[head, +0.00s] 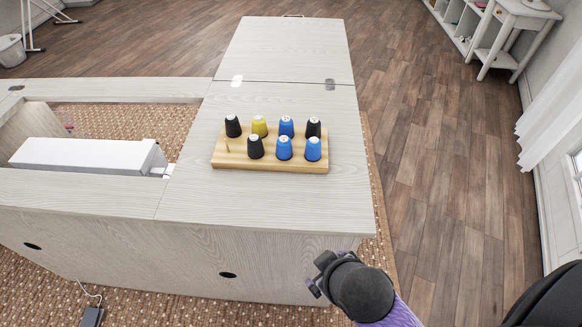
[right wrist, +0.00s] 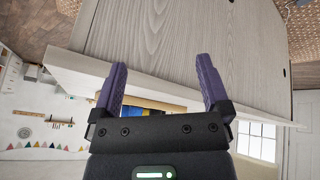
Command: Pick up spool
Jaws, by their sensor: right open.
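Several spools stand upright on a light wooden pegged rack on the cabinet top in the head view. The back row has a black spool (head: 233,128), a yellow spool (head: 259,128), a blue spool (head: 286,128) and another black spool (head: 314,129). The front row has a black spool (head: 255,149) and two blue spools (head: 284,150) (head: 313,151). The rack (head: 230,160) has one bare peg at front left. My right gripper (head: 318,276) is beside the cabinet's front side, well apart from the spools. Its fingers (right wrist: 162,78) are spread and hold nothing. My left gripper is out of view.
The cabinet top (head: 260,205) is clear around the rack. Its front edge lies between my right gripper and the rack. A white machine (head: 80,153) sits in the recess at left. Wood floor (head: 440,150) is free on the right.

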